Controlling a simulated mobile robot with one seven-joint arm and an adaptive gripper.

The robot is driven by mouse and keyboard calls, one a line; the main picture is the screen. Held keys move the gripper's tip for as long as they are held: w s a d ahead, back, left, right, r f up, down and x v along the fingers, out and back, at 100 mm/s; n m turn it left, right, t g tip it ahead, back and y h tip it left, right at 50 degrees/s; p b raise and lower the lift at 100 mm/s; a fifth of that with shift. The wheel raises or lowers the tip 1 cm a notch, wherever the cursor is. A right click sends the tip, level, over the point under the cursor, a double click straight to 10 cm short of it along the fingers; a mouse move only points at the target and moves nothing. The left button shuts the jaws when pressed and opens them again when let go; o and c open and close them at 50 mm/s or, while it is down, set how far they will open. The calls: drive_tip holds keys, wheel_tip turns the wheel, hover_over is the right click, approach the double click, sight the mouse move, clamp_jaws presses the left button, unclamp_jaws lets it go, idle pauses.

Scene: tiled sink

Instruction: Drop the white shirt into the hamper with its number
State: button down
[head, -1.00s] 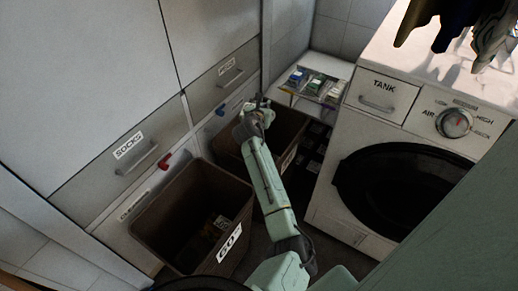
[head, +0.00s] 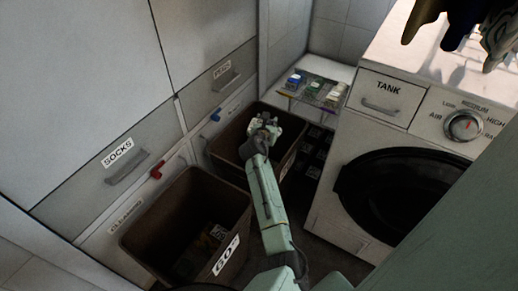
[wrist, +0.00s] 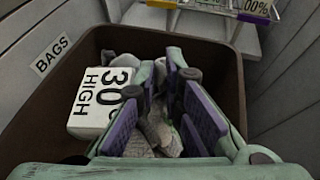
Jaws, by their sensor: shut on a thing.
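My gripper (head: 264,124) is over the opening of the rear brown hamper (head: 284,166). In the wrist view, its purple-padded fingers (wrist: 168,118) point down inside that hamper's rim (wrist: 232,75). They are closed on a crumpled pale cloth, the white shirt (wrist: 157,130), which looks grey in the shade and is partly hidden by the fingers. A white label (wrist: 100,98) reading "30 HIGH" shows beside the left finger. I cannot tell whether the cloth touches the hamper floor. The rear hamper's own number is not readable here.
A front brown hamper (head: 230,215) labelled 60 stands nearer, with dark items inside. The washing machine (head: 395,160) is close on the right. Drawers line the left wall. A small shelf (head: 318,88) with colored items stands behind the rear hamper.

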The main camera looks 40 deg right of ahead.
drive_tip(key=c, duration=1.6)
unclamp_jaws()
drive_tip(key=shift+c, duration=0.2)
drive_tip(key=v, duration=1.2)
drive_tip(key=shift+s, duration=0.1)
